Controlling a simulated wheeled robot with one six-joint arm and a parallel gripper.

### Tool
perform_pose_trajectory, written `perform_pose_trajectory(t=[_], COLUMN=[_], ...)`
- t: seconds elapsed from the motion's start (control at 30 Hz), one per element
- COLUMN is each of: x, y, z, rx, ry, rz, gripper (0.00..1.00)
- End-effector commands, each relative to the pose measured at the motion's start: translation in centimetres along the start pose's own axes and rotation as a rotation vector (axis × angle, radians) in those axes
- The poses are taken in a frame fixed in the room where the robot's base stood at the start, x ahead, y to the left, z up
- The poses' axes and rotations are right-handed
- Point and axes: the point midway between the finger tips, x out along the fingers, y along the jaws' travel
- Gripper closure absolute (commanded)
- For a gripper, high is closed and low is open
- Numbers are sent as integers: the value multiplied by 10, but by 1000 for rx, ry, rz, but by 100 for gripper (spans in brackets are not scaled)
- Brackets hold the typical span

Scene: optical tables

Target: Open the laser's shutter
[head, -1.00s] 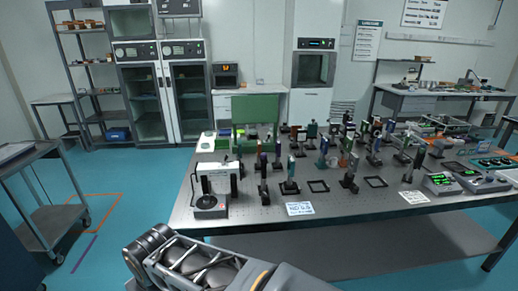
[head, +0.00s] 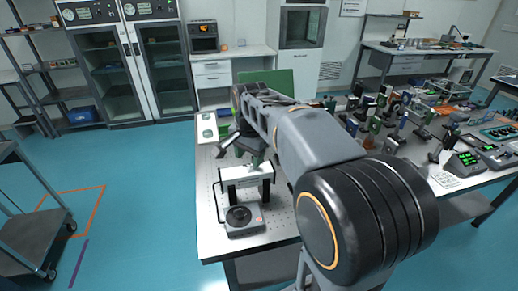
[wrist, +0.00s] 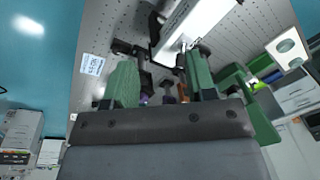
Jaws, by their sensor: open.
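The laser is a long white box (head: 232,173) on black posts at the near left corner of the optical table. Its white housing (wrist: 203,18) also shows at the top of the wrist view. A small metal part (wrist: 184,44) shows at its end there; I cannot tell whether this is the shutter, or the shutter's state. My gripper (head: 246,150) is over the table just behind the laser, partly hidden by my arm. In the wrist view its green fingers (wrist: 160,62) are spread apart, with nothing visibly held between them.
A grey unit with a black round knob (head: 239,217) stands in front of the laser. A green panel (head: 268,84) stands behind my arm. Several mounted optics (head: 375,118) crowd the table to the right. A printed card (wrist: 92,64) lies on the perforated tabletop.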

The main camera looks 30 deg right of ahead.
Motion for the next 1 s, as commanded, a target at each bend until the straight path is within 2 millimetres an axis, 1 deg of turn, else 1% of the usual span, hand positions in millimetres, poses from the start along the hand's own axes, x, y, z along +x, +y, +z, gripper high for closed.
perform_pose_trajectory(t=[0.03,0.1,0.2,0.33,0.47,0.57,1.0], x=[-12,-20,-26,-28,-24,-12,68], y=[-10,-19,-28,-36,-39,-39,-31], z=[-22,-45,-71,-92,-100,-100,-93], rx=[129,297,492,661,744,764,761], ry=[-12,-23,-32,-37,-38,-39,-39], rz=[23,49,82,112,128,133,133], gripper=[49,49,49,49,49,49,49])
